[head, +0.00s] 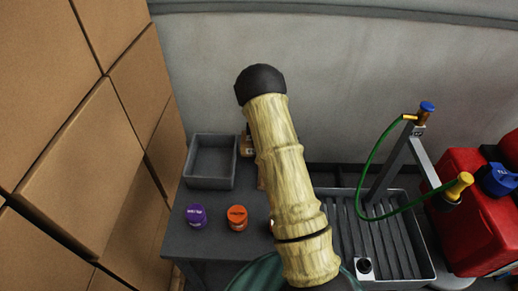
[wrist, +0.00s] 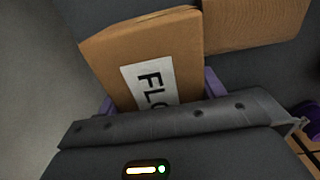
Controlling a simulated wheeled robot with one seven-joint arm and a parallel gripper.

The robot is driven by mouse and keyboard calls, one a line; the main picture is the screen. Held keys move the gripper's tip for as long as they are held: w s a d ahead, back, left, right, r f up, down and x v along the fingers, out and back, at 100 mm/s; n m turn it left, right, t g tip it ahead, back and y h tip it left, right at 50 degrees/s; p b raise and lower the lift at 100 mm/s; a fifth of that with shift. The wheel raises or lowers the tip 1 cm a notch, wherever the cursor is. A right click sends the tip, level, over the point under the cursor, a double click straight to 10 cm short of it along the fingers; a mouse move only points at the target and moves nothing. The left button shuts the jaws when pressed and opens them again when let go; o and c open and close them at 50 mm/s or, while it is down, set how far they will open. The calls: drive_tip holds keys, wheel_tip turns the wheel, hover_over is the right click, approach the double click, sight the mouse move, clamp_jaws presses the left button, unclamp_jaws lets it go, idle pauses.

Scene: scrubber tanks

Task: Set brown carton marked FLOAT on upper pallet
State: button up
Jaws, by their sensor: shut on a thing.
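The brown carton marked FLOAT (wrist: 140,45) shows in the wrist view, with a white label on which only "FLO" can be read. My gripper (wrist: 160,94) is shut on it, with purple finger pads at its left and right sides. The lower part of the carton is hidden behind the gripper body. In the head view my arm covers the middle of the picture, and I cannot make out the gripper or the held carton. I cannot pick out the upper pallet in either view.
Another brown surface (wrist: 255,22) lies close beside the held carton. Large stacked cartons (head: 75,160) fill the left. The dark table bears a grey bin (head: 210,183), a purple-lidded jar (head: 196,215) and an orange-lidded jar (head: 237,217). A ribbed tray (head: 425,262) and red tank (head: 470,230) stand right.

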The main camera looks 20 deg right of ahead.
drive_tip(key=shift+f, duration=1.3)
drive_tip(key=shift+f, duration=0.1)
drive_tip(key=o, duration=1)
wheel_tip(320, 180, up, 11)
drive_tip(key=shift+r+b, duration=0.15)
drive_tip(key=shift+b, duration=0.65)
drive_tip(key=shift+r, duration=0.45)
